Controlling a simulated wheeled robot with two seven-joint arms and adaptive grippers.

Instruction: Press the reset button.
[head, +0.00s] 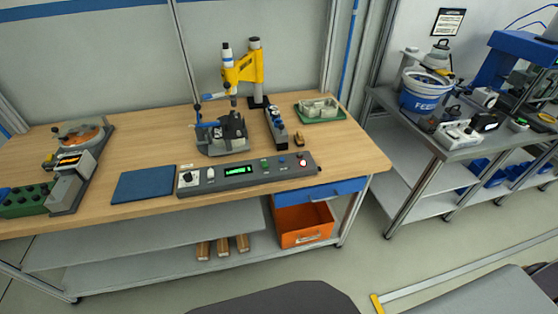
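A grey control panel (224,183) lies along the front edge of the wooden workbench (340,160). It carries a lit green display (241,170), a white-backed dark knob (190,178) at its left end and a small pale button (210,173) beside it. Right of the display are a green button (265,163), another small control (282,162) and a red button with a pale surround (303,161). The labels are too small to read, so I cannot tell which one is the reset button. Neither of my grippers is in view.
Behind the panel stand a yellow press (243,68), a dark fixture (222,135) and a green tray (320,119). A blue mat (143,185) lies left of the panel. An orange bin (303,226) sits below the bench. A metal table (470,150) with a feeder stands right.

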